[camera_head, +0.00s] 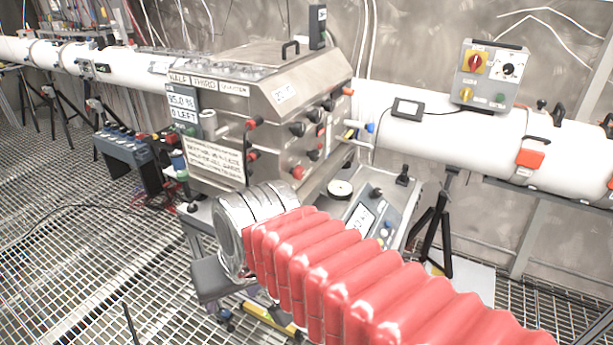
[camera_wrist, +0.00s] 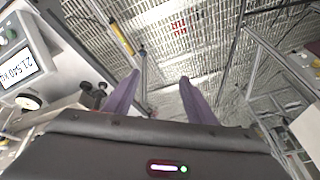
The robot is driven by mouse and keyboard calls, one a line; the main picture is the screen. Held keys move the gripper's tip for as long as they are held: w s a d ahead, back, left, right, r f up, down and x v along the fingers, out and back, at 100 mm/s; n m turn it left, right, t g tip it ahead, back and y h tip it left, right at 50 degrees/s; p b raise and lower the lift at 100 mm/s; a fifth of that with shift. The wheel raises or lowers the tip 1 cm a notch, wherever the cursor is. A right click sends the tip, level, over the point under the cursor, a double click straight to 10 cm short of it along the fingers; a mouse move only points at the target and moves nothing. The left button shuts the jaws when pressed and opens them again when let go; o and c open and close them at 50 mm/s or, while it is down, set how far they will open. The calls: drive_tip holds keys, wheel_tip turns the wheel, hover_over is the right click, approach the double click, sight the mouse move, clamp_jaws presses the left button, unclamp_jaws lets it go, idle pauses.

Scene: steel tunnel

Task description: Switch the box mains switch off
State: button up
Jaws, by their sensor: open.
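A grey control box (camera_head: 490,75) stands on the white pipe at the upper right of the head view. It carries a red rotary knob on a yellow plate (camera_head: 474,62), which looks like a mains switch; its exact setting is too small to tell. A black dial, a smaller yellow knob and a green button share its face. My gripper (camera_wrist: 158,90) shows in the wrist view as two purple fingers, apart with nothing between them. They point towards the grated floor, away from the control box, which is out of the wrist view. I cannot make out the gripper in the head view.
A steel cabinet (camera_head: 275,110) with several knobs and plugs stands in the middle. A red ribbed sleeve (camera_head: 350,270) with a silver ring crosses the lower middle. The white pipe (camera_head: 430,140) runs behind. A panel with a digital display (camera_wrist: 27,68) is left of my gripper.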

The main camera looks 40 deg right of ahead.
drive_tip(key=w+d+f+m+g+y, duration=0.2)
drive_tip(key=w+d+m+y, duration=0.4)
drive_tip(key=m, duration=0.5)
drive_tip(key=m+t, duration=1.4)
drive_tip(key=m, duration=0.7)
approach(302, 174)
drive_tip(key=shift+h, duration=0.4)
drive_tip(key=v, duration=0.5)
drive_tip(key=shift+s+a+f, duration=0.1)
drive_tip(key=shift+s+f, duration=0.05)
drive_tip(key=shift+s, duration=0.15)
drive_tip(key=shift+w+a, duration=0.1)
drive_tip(key=shift+w, duration=0.05)
drive_tip(key=x, duration=1.3)
drive_tip(key=shift+w+a+r, duration=0.15)
drive_tip(key=shift+w+r, duration=0.1)
